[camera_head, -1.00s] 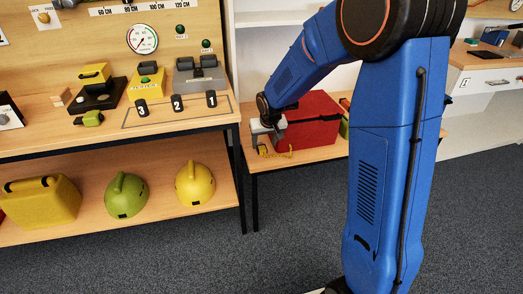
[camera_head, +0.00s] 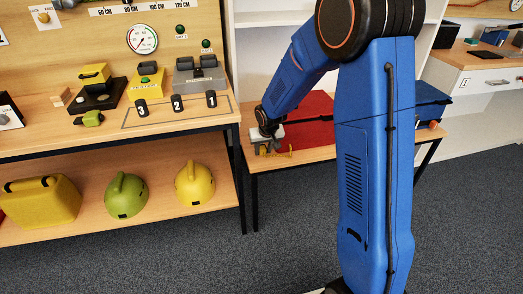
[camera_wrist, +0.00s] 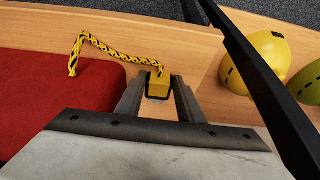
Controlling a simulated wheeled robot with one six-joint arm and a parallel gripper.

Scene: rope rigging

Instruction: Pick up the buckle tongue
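The buckle tongue (camera_wrist: 158,84) is a small yellow block on the end of a yellow-and-black braided rope (camera_wrist: 110,50). In the wrist view it shows between the tips of my gripper (camera_wrist: 160,88), one finger on each side. My gripper is open, with narrow gaps between fingers and block; I cannot tell whether the tips are level with it or above it. In the head view my gripper (camera_head: 264,146) is low over the side table, and the yellow rope (camera_head: 281,154) shows beside it.
A red box (camera_head: 308,133) stands on the wooden side table (camera_head: 300,158) close to my gripper, and its red top (camera_wrist: 50,95) fills the left of the wrist view. Green (camera_head: 125,196) and yellow (camera_head: 195,185) helmets lie on the lower shelf at left.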

